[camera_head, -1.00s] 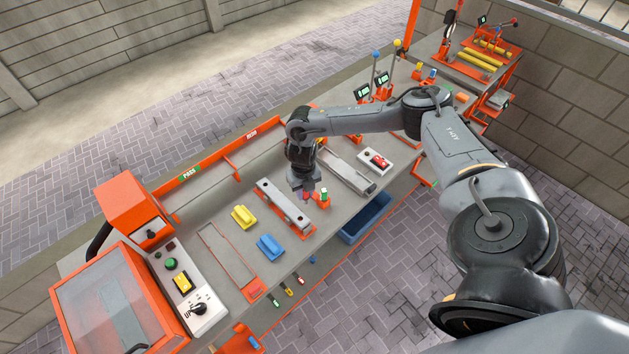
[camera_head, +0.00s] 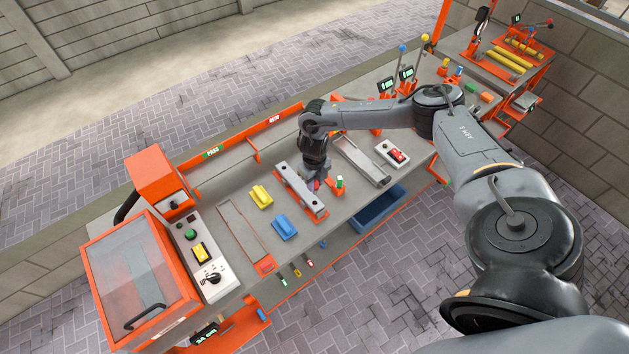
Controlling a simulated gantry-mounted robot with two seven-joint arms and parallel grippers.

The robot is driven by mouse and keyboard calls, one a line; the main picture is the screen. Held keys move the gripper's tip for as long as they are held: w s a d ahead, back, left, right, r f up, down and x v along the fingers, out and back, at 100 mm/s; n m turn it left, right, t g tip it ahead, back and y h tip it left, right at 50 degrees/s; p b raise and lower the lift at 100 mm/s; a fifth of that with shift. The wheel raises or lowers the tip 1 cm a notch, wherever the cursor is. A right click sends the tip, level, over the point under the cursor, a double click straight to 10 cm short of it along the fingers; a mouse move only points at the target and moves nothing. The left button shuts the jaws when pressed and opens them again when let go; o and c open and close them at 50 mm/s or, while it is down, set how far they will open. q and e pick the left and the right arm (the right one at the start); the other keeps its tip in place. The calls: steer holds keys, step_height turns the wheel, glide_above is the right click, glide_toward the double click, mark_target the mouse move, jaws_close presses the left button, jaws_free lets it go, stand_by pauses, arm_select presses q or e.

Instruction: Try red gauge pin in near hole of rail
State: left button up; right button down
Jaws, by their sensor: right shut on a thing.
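The rail (camera_head: 296,188) is a grey bar with dark holes along its top, lying on the grey bench. My right gripper (camera_head: 315,182) points down just right of the rail's near half. It is shut on a small red thing (camera_head: 317,184), which appears to be the red gauge pin; the fingers hide most of it. I cannot tell whether the pin touches the rail or is over a hole. A small orange stand with a green top (camera_head: 339,184) is just right of the gripper. My left gripper is not in view.
A yellow block (camera_head: 260,197) and a blue block (camera_head: 284,228) lie left of the rail. A grey channel (camera_head: 361,158) and a red-topped box (camera_head: 393,153) lie to the right. A blue bin (camera_head: 379,209) sits below the bench's front edge.

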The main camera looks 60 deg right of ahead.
steer(key=shift+f+b, duration=1.15)
steer(key=shift+f, duration=0.5)
steer(key=shift+f+b, duration=1.15)
steer(key=shift+f, duration=0.45)
steer(key=shift+f, duration=0.1)
steer(key=shift+f+b, duration=0.4)
steer(key=shift+f, duration=0.15)
steer(key=shift+f+b, duration=0.45)
steer(key=shift+f, duration=0.15)
steer(key=shift+f+b, duration=0.3)
steer(key=shift+f, duration=0.15)
stand_by(0.4)
stand_by(0.7)
